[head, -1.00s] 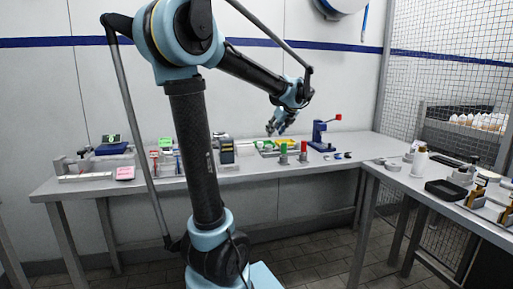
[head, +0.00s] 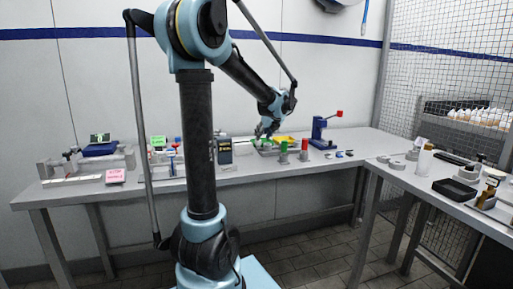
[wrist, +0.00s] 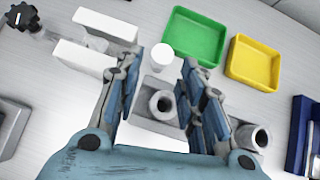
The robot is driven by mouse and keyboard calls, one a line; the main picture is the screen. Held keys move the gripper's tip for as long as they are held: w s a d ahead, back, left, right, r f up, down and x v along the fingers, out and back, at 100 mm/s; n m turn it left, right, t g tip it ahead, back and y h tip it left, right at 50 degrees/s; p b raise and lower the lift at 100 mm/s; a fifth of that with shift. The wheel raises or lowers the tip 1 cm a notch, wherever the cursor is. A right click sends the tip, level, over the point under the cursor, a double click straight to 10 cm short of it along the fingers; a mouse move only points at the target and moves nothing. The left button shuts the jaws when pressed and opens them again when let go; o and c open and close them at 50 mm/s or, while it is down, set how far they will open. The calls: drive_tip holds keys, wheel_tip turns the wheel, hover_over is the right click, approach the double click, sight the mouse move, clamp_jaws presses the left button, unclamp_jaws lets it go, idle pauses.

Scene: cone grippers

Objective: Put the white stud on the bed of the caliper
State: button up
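The white stud (wrist: 163,57) appears to be the small white round piece in the wrist view, just beyond a grey block with a round hole (wrist: 160,103). My gripper (wrist: 160,75) is open, with its fingers on either side of the block and nothing held between them. In the head view my gripper (head: 265,131) is low over the back bench; the stud cannot be made out there. A long grey device with a flat white strip (head: 72,182) at the bench's left end looks like the caliper. Its bed looks empty.
A green tray (wrist: 195,36) and a yellow tray (wrist: 252,62) lie beyond my right finger. White blocks (wrist: 83,58) lie left of my fingers, and a grey ring-topped part (wrist: 250,138) is at right. A blue press (head: 320,132) stands on the bench.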

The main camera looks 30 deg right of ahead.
sight(258, 145)
drive_tip(key=shift+x, duration=4.1)
drive_tip(key=shift+d, duration=0.1)
clamp_jaws()
